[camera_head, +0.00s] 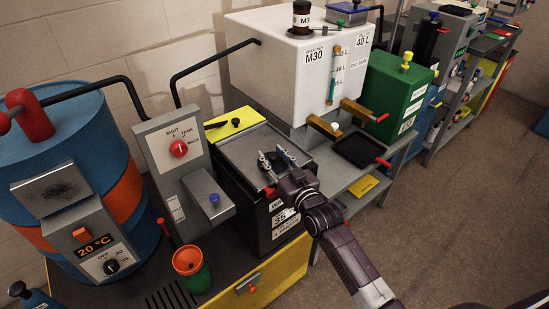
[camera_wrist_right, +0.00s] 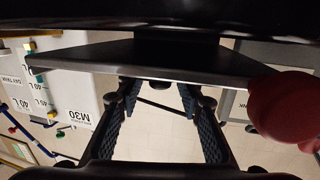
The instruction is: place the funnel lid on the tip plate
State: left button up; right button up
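A flat grey plate (camera_head: 240,150), which looks like the tip plate, lies on top of a black tank (camera_head: 245,203). Its edge spans the upper part of the right wrist view (camera_wrist_right: 90,60). My right gripper (camera_head: 273,161) reaches over the plate. Its two fingers are spread apart, also in the wrist view (camera_wrist_right: 158,88). A small dark shape shows between the fingers in the head view; I cannot tell whether it is the funnel lid. No grip on it shows. An orange-red funnel (camera_head: 187,260) sits in a green container at the lower left. My left gripper is not in view.
A red knob (camera_wrist_right: 285,105) is close beside my right gripper. A grey panel with a red dial (camera_head: 179,149) stands left of the plate. A white M30 tank (camera_head: 270,60) stands behind, with brass taps at its front. The floor at right is clear.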

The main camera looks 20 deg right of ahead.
jog(key=shift+s+r, duration=0.1)
jog(key=s+d, duration=0.1)
jog(key=s, duration=1)
jog(key=shift+s+d+r, duration=0.35)
jog(key=shift+d, duration=0.05)
jog(key=shift+f, duration=0.1)
jog(key=s+d+f+g+h, duration=0.1)
jog(key=s+f+g, duration=0.1)
jog(key=f, duration=0.8)
jog(key=s+f+g, duration=0.1)
jog(key=f+g, duration=0.1)
jog(key=f, duration=0.8)
jog(key=s+f+g+h, duration=0.1)
jog(key=s+f+g, duration=0.2)
jog(key=s+f, duration=0.6)
jog(key=s+f+g, duration=0.2)
jog(key=s+f, duration=0.3)
jog(key=f, duration=0.8)
jog(key=s+f+g, duration=0.2)
jog(key=s+f, duration=0.3)
jog(key=s, duration=0.5)
jog(key=s+f+g, duration=0.2)
jog(key=s+f, duration=0.3)
jog(key=s, duration=0.5)
jog(key=s+f+g, duration=0.3)
jog(key=s+f, duration=0.2)
jog(key=s, duration=0.5)
jog(key=shift+s+d+n+h, duration=0.2)
jog(key=shift+n+h, duration=0.1)
jog(key=shift+h, duration=0.1)
